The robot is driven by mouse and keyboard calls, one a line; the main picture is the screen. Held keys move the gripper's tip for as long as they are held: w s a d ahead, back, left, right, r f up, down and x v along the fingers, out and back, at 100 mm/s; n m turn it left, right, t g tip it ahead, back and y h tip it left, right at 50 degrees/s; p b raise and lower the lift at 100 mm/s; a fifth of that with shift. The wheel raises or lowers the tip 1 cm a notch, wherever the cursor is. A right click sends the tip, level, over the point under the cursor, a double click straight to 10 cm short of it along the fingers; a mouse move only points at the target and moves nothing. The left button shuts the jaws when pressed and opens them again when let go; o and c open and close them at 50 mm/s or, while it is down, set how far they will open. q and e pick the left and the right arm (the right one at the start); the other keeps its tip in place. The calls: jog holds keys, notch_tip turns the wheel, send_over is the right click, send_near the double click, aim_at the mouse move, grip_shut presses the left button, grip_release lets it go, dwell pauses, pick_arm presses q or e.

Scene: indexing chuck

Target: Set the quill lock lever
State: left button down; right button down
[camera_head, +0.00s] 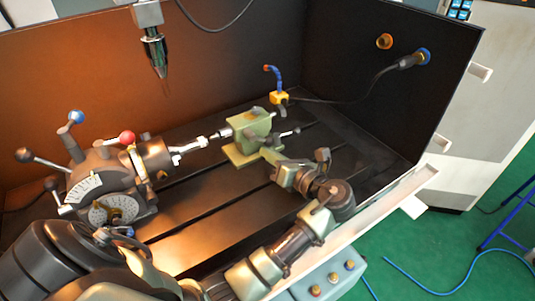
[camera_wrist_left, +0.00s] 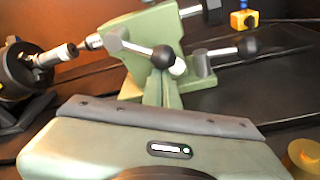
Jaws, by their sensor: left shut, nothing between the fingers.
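The green tailstock (camera_head: 252,128) stands on the slotted table, its quill tip pointing left at the workpiece. It also shows in the left wrist view (camera_wrist_left: 150,35). Two levers with black ball knobs show there, a nearer one (camera_wrist_left: 163,58) over my fingers and one farther right (camera_wrist_left: 249,46). I cannot tell for sure which is the quill lock lever. In the head view a black-knobbed lever (camera_head: 297,131) sticks out right of the tailstock. My left gripper (camera_head: 269,153) is shut and empty, close beside the tailstock's near side; contact is unclear. My right gripper is not in view.
The indexing chuck (camera_head: 150,158) with its red, blue and black-knobbed handles stands at left. A spindle (camera_head: 153,52) hangs above. A yellow-based blue hose (camera_head: 279,97) stands behind the tailstock. Dark enclosure walls close the back and right; the table's front right is bare.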

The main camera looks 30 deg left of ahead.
pick_arm(q)
jog(key=shift+d+r, duration=0.1)
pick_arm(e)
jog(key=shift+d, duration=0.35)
pick_arm(q)
jog(key=p, duration=0.1)
jog(key=r+n+p, duration=0.1)
jog(key=p, duration=0.1)
jog(key=shift+w+d+r, duration=0.1)
jog(key=shift+w, duration=0.25)
jog(key=shift+w+d+n+p, duration=0.1)
jog(key=shift+w+n+p, duration=0.1)
jog(key=shift+n+p, duration=0.5)
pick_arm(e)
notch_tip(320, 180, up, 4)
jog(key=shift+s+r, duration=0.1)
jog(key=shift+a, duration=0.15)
